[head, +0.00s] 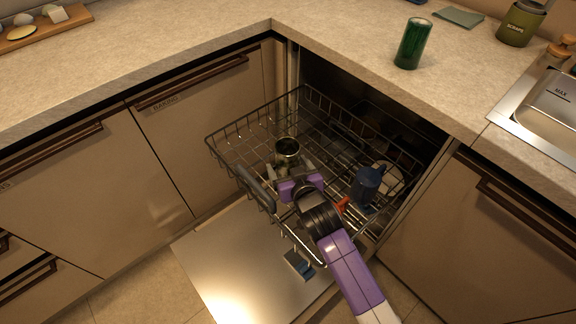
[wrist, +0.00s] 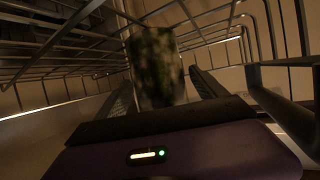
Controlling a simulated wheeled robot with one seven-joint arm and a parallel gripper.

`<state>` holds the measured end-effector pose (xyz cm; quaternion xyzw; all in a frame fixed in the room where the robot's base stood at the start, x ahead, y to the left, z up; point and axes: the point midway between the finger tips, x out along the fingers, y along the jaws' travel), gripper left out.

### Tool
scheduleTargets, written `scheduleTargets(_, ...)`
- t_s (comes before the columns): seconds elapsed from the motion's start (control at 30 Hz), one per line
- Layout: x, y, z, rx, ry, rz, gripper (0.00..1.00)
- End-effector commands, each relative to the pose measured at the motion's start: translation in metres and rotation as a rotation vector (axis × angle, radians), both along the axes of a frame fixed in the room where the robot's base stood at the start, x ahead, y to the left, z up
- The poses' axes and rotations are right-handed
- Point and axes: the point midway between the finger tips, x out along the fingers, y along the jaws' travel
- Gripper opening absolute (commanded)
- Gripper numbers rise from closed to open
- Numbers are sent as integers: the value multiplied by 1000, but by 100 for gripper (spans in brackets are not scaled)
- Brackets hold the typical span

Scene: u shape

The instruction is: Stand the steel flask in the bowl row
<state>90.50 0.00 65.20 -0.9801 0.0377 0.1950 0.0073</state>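The steel flask (head: 287,147) is a shiny, dark-mottled cylinder inside the pulled-out dishwasher rack, a little left of the rack's middle. It looks upright in the head view. My gripper (head: 292,170) reaches into the rack from the front, low at the flask. In the wrist view the flask (wrist: 156,65) is between the two fingertips of my gripper (wrist: 161,80), one on each side and both very near its walls. I cannot tell whether they press on it. The flask's foot is hard to make out, so whether it rests on the rack is unclear. No row is labelled.
The wire rack (head: 226,136) surrounds my gripper, with side wires close by. A dark blue item (head: 367,184) and a pale dish (head: 389,176) are at the rack's right. The open dishwasher door (head: 232,262) lies below. A green can (head: 412,43) stands on the counter.

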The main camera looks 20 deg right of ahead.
Motion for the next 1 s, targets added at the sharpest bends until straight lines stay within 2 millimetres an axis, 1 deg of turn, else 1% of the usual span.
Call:
scheduleTargets(0.13,0,0,1,0,0,0,81)
scheduleTargets(0.23,0,0,5,0,0,0,81)
scheduleTargets(0.27,-3,0,5,0,1,0,81)
scheduleTargets(0.37,-16,1,9,-2,1,1,81)
scheduleTargets(0.7,-79,6,36,-1,1,0,81)
scheduleTargets(0.83,-97,7,43,0,2,0,81)
scheduleTargets(1.0,-109,8,48,0,0,-1,81)
